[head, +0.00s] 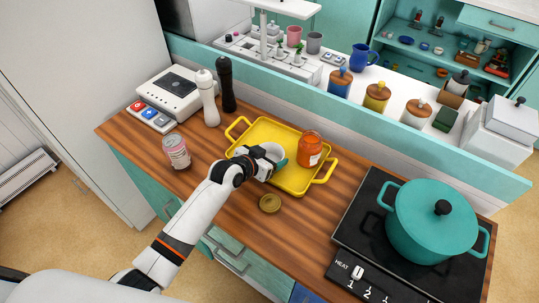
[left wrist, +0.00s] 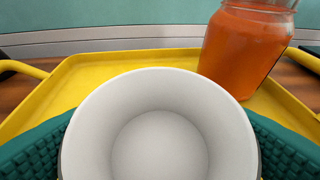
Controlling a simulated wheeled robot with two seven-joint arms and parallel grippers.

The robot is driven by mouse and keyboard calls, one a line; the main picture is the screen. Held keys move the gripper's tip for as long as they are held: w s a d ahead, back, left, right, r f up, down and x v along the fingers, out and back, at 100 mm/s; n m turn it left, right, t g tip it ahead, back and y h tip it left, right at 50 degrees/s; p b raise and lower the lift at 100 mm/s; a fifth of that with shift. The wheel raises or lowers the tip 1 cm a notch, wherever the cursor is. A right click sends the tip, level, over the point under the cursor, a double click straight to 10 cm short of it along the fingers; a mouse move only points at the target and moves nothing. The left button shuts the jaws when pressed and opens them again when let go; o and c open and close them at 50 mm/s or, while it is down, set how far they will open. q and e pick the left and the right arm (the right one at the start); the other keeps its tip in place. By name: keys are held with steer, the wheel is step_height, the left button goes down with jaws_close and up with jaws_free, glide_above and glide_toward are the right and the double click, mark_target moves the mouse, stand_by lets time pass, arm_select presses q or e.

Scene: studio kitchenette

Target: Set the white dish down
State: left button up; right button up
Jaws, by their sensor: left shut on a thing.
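The white dish (head: 272,151) is a small round bowl, upright and empty inside in the left wrist view (left wrist: 160,130). My left gripper (head: 271,164) is shut on it, with teal finger pads on both sides of its rim. The dish is over the yellow tray (head: 262,126), left of the orange jar (head: 309,150) that stands on the tray. The left wrist view also shows the tray (left wrist: 130,62) and the jar (left wrist: 245,45) beyond the dish. I cannot tell whether the dish's base touches the tray. My right gripper is not in view.
A teal pot (head: 432,225) sits on the black hob at right. The tray's upper left part is clear.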

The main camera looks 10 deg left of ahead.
arm_select(q)
steer(key=o, duration=1.1)
steer(key=shift+c, duration=0.2)
steer(key=shift+r, duration=0.2)
steer(key=shift+s+a, duration=0.15)
steer(key=shift+s, duration=0.1)
steer(key=v, duration=1.1)
steer(key=shift+s, duration=0.15)
steer(key=shift+r, duration=0.1)
